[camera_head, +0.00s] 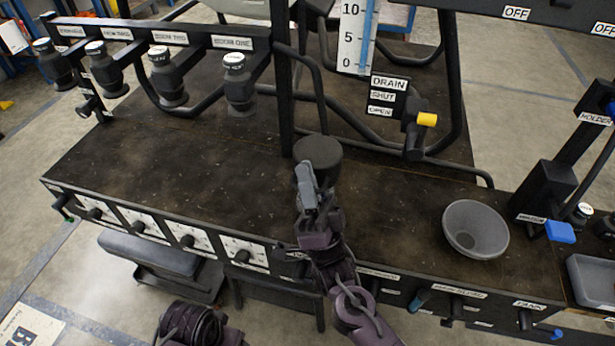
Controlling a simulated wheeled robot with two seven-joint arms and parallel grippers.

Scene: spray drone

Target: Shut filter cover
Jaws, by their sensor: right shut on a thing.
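My right gripper (307,186) reaches up from the bottom and is shut at the near left side of the cylinder. What it grips, apparently the cover's edge, is mostly hidden by the fingers and wrist. Part of my left arm shows at the bottom edge; its gripper is not in view.
The bench top (200,150) is mostly clear to the left. A grey bowl (476,229) sits at right. Several black bottles hang from the rail at upper left. A black post rises just behind the cylinder.

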